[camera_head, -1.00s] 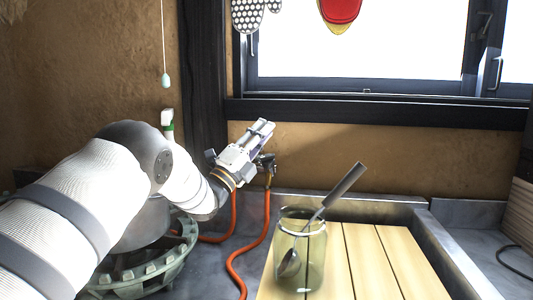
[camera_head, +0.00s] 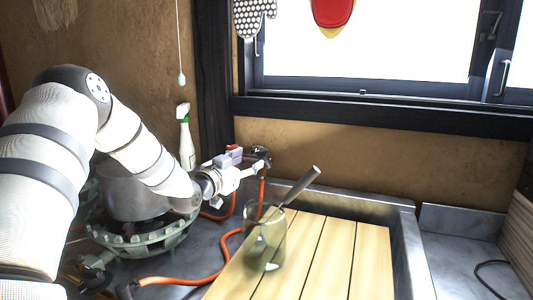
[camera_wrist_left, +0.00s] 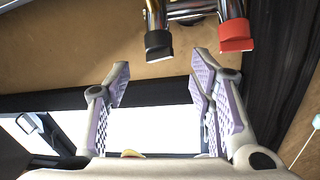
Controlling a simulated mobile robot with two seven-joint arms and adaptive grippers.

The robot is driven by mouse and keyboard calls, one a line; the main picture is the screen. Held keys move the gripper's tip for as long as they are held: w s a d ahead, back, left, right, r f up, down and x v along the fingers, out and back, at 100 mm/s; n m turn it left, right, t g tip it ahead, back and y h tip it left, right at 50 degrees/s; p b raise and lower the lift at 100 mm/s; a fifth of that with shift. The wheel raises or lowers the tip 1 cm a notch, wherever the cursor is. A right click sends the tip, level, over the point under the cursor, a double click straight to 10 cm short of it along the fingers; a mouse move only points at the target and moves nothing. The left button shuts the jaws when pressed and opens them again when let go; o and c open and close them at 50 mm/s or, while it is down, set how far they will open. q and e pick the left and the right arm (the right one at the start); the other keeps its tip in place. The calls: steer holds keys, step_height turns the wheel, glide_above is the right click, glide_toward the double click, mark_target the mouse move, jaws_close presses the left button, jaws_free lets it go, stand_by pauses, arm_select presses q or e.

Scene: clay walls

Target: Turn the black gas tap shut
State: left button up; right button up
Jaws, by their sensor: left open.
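The black gas tap handle (camera_wrist_left: 158,43) shows in the left wrist view on a metal fitting, beside a red tap handle (camera_wrist_left: 236,36). In the head view the red handle (camera_head: 235,152) and the dark tap fitting (camera_head: 262,154) are by the back wall below the window. My left gripper (camera_head: 248,168) is close to the taps and partly covers them. In the left wrist view its two fingers (camera_wrist_left: 160,72) are spread apart and empty, with the black handle just beyond the tips, roughly between them. I cannot tell whether anything touches. My right gripper is not in view.
A glass jar (camera_head: 265,250) with a spoon (camera_head: 302,185) in it stands on the slatted wooden board (camera_head: 330,265), right of the arm. An orange hose (camera_head: 225,252) runs below the taps. A spray bottle (camera_head: 185,138) and a green-grey burner ring (camera_head: 140,245) are near my arm.

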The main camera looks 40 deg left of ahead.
mark_target(261, 154)
arm_select(q)
steer(key=w, duration=0.2)
steer(key=w+a+b, duration=0.1)
steer(key=w, duration=0.2)
steer(key=w+f+b, duration=0.1)
steer(key=w, duration=0.2)
steer(key=shift+a, duration=0.15)
steer(key=shift+w+a+r, duration=0.1)
steer(key=shift+w, duration=0.15)
steer(key=shift+w+r, duration=0.15)
steer(key=shift+r, duration=0.2)
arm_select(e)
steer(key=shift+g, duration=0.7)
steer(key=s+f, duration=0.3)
